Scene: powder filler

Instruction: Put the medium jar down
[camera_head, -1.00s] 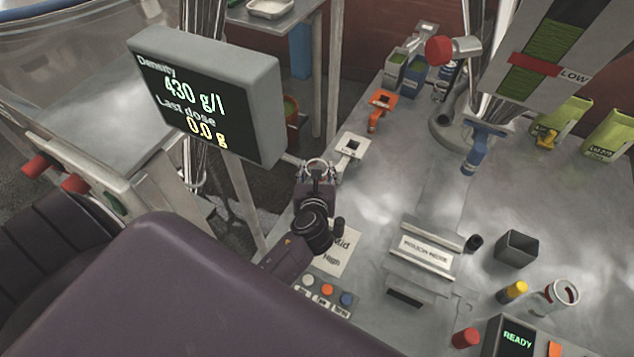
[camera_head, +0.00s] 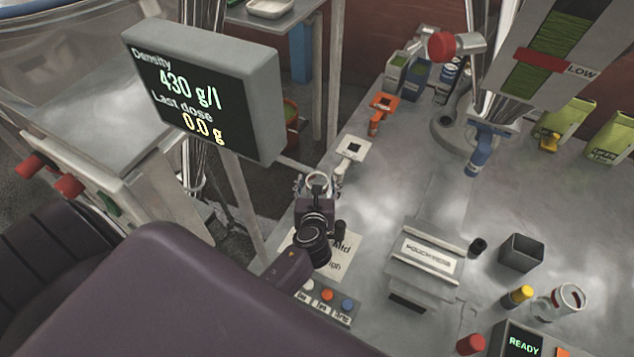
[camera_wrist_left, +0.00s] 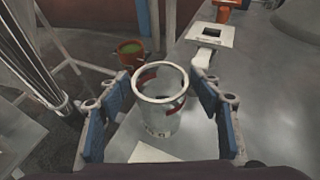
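The medium jar (camera_wrist_left: 160,103) is clear glass with a round open rim and red marks on its side. It is upright at the grey table's left edge, beside a white paper sheet. In the head view the jar (camera_head: 318,179) shows only by its rim, its lower part hidden by my left gripper (camera_head: 318,184). In the left wrist view the two blue-padded fingers of my left gripper (camera_wrist_left: 160,110) stand on either side of the jar, with narrow gaps; the gripper looks open around it. My right gripper is not in view.
A white square plate with a dark opening (camera_head: 352,149) lies just beyond the jar. A labelled paper sheet (camera_head: 340,262) and a button panel (camera_head: 328,300) are nearer. A grey pouch device (camera_head: 425,258) stands right. The table's middle is clear.

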